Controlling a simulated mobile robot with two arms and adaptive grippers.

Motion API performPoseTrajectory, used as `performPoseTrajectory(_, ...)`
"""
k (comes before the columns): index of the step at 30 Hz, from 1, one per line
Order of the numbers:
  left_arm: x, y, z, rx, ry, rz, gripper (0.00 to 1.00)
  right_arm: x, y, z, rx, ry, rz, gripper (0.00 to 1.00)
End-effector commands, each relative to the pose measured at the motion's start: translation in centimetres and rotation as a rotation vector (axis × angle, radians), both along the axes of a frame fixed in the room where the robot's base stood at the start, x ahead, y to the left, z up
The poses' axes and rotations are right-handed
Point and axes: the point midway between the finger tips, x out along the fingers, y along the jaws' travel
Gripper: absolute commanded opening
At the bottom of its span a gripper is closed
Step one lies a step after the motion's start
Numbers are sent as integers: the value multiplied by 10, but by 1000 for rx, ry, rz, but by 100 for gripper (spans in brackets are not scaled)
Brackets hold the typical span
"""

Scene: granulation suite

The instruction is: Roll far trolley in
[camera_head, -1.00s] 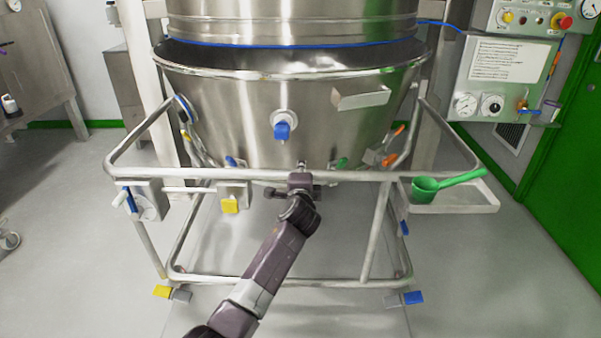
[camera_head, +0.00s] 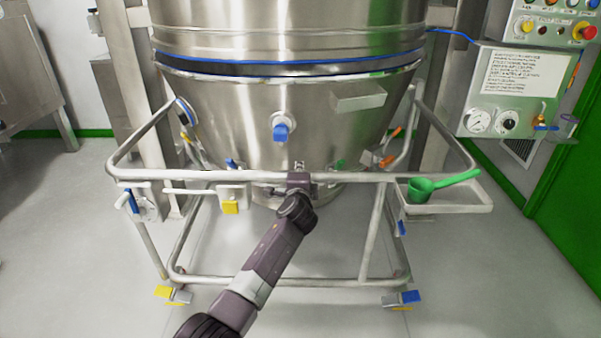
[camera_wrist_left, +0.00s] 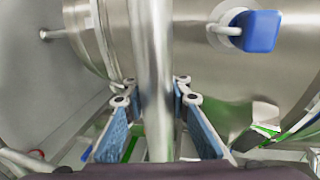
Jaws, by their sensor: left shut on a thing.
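The trolley is a tubular steel frame carrying a conical steel bowl (camera_head: 235,120). Its front push rail (camera_head: 400,176) runs across the middle of the head view. My left gripper (camera_head: 300,182) is shut on this rail near its centre. In the left wrist view the gripper's blue-padded fingers (camera_wrist_left: 152,120) stand on either side of the rail (camera_wrist_left: 152,60). The bowl stands under a steel upper vessel (camera_head: 290,30) with a blue seal ring, a narrow dark gap between them. Castors with a yellow pedal (camera_head: 164,292) and a blue pedal (camera_head: 410,297) rest on the floor. My right gripper is out of view.
A green scoop (camera_head: 425,190) lies in a side tray (camera_head: 455,206) on the trolley's right. A control panel (camera_head: 515,85) hangs at the right, beside a green door (camera_head: 570,190). Upright columns flank the vessel. The floor (camera_head: 80,230) in front is clear.

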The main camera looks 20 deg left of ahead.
Motion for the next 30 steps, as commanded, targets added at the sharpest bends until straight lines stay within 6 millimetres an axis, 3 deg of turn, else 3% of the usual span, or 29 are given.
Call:
performPoseTrajectory(11, -1, -2, -1, 0, 2, 0, 0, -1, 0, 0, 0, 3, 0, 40)
performPoseTrajectory(12, -1, -2, -1, 0, 2, 0, 14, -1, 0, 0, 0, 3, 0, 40)
performPoseTrajectory(19, -1, -2, -2, 0, 4, 0, 39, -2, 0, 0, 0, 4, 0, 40)
performPoseTrajectory(30, -3, -3, -3, 0, 5, 0, 40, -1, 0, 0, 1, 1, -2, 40)
